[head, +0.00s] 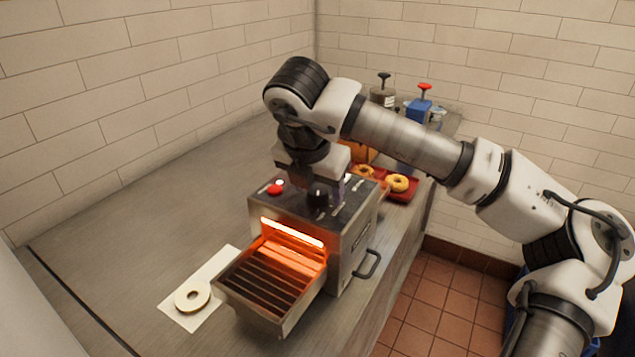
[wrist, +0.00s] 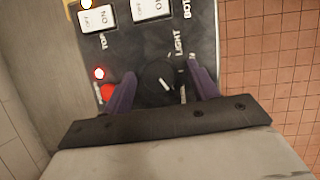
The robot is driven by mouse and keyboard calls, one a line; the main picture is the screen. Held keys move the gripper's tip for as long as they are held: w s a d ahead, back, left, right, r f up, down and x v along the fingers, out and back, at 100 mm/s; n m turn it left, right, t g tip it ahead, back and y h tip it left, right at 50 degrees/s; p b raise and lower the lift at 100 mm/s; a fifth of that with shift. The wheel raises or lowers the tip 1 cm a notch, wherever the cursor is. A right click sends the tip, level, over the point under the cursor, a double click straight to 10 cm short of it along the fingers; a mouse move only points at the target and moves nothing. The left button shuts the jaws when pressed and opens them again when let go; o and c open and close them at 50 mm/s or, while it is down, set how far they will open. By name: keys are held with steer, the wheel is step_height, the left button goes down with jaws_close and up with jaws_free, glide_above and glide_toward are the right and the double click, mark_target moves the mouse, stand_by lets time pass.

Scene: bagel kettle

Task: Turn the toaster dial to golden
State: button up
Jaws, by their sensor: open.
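The toaster (head: 355,235) is a steel box on the counter with a dark top panel. Its black dial (wrist: 159,77) sits on that panel and also shows in the head view (head: 318,197). A short white pointer line on the dial points down and slightly right in the wrist view, away from the printed word LIGHT (wrist: 178,42). Other lettering right of the dial is partly hidden by a finger, and I cannot read golden. My gripper (wrist: 162,80) is open, pointing down, its purple fingers on either side of the dial. I cannot tell whether they touch it.
A red button (head: 275,189) and switches marked TOP and BOT (wrist: 152,8) are close by on the panel. The rack (head: 262,285) sticks out before the glowing opening. A bagel half (head: 192,296) lies on white paper. Bagels on a red tray (head: 404,196) and pump bottles stand behind.

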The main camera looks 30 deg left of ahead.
steer(key=c, duration=1)
steer(key=shift+f+n+b, duration=0.15)
steer(key=shift+n+b, duration=0.25)
steer(key=shift+b, duration=0.2)
steer(key=shift+w+f+n+y+b, duration=0.1)
steer(key=shift+n+y+b, duration=0.3)
steer(key=shift+n+b, duration=0.3)
steer(key=shift+d+n+g+y+b, duration=0.1)
steer(key=shift+n+g+y+b, duration=0.3)
steer(key=shift+n+b, duration=0.8)
steer(key=n+g+y+b, duration=0.1)
steer(key=n, duration=0.2)
steer(key=shift+w+r, duration=0.1)
steer(key=shift+r, duration=0.1)
steer(key=shift+w+n+g+y, duration=0.1)
steer(key=shift+n+g+y, duration=0.4)
steer(key=shift+n, duration=1.6)
